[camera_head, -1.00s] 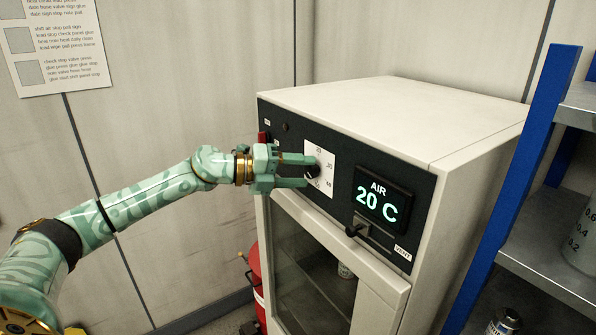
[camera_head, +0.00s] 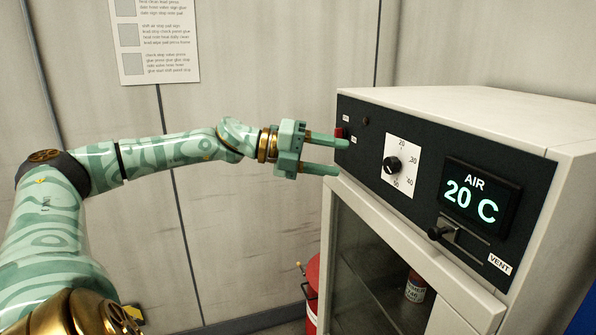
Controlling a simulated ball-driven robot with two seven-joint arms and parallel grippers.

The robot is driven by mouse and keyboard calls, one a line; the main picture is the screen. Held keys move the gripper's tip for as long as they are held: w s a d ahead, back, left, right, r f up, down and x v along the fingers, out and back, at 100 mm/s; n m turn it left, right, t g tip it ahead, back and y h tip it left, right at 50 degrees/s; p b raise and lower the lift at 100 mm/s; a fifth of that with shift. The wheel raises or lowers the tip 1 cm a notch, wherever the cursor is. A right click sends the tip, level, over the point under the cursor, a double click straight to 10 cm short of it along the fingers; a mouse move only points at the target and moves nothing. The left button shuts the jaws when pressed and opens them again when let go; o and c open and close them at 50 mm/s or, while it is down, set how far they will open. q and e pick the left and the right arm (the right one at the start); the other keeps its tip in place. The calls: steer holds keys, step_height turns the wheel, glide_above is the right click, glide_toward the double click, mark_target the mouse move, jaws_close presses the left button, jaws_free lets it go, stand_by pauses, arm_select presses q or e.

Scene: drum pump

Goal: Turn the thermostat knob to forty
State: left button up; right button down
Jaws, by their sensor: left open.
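The thermostat knob (camera_head: 393,165) is small, round and black, on a white dial plate (camera_head: 402,149) marked 20, 30, 40 and 50. Its pointer is too small to read surely. The display (camera_head: 478,197) reads AIR 20 C. My left gripper (camera_head: 343,157) is open and empty, with one finger above the other, to the left of the knob and apart from it. The upper fingertip is in front of the panel's left edge, near the red switch. My right gripper is not in view.
A red switch (camera_head: 340,132) is at the panel's upper left. A vent slider (camera_head: 436,233) sits below the display. The cabinet's glass door (camera_head: 375,270) shows a bottle inside. A red cylinder (camera_head: 312,285) stands on the floor to the left.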

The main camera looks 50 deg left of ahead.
arm_select(q)
steer(key=b+v, duration=0.3)
steer(key=v, duration=0.3)
steer(key=shift+s+a, duration=0.2)
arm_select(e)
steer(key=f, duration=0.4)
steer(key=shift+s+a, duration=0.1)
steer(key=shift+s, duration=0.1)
